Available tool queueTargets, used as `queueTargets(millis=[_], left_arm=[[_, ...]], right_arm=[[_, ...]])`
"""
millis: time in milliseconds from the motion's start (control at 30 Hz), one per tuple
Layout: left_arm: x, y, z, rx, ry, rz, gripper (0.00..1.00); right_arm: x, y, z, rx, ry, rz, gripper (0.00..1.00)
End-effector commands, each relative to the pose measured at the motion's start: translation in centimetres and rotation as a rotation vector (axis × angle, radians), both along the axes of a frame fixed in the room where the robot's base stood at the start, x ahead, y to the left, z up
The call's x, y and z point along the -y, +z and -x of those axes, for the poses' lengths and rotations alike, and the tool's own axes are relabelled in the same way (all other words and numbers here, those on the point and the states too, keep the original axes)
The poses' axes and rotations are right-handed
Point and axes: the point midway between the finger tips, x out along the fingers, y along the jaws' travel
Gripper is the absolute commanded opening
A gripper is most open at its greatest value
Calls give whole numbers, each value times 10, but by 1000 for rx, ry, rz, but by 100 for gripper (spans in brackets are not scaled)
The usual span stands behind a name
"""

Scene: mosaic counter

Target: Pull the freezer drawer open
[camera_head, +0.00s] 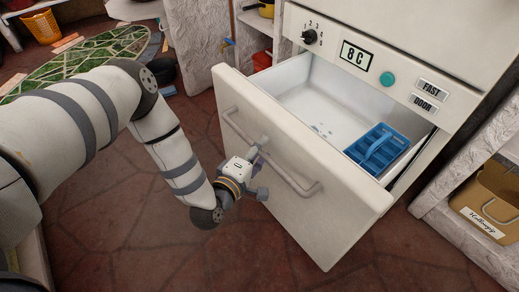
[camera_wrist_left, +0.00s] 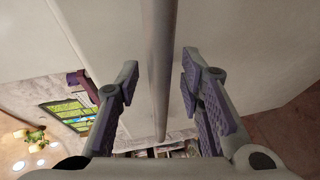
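The freezer drawer (camera_head: 310,225) is pulled out of the white freezer, and its white inside shows. Its front carries a long grey bar handle (camera_head: 288,178). My left gripper (camera_head: 260,168) is at the middle of this handle, in front of the drawer. In the left wrist view the handle bar (camera_wrist_left: 162,40) runs between the two spread fingers of the gripper (camera_wrist_left: 160,80), with a gap on both sides. The gripper is open around the bar, not clamped on it. A blue ice tray (camera_head: 380,150) sits in the drawer at the right. My right gripper is not in view.
The freezer panel above has a knob (camera_head: 309,37), a display reading 8C (camera_head: 355,56) and a teal button (camera_head: 388,79). A cardboard box (camera_head: 490,200) sits on a shelf at the right. The stone floor (camera_head: 200,260) before the drawer is clear.

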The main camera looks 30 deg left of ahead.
Motion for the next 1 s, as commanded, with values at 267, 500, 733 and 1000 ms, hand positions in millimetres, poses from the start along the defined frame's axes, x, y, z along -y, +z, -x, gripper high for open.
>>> queueTargets(millis=[267, 500, 733, 1000], left_arm=[[1, 4, 27, -6, 1, 3, 35], [5, 15, 91, -6, 0, 2, 35], [6, 22, 117, 0, 0, 1, 35], [6, 22, 118, 0, 0, 0, 35]], right_arm=[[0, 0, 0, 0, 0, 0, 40], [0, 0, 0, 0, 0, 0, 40], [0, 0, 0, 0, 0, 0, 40], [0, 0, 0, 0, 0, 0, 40]])
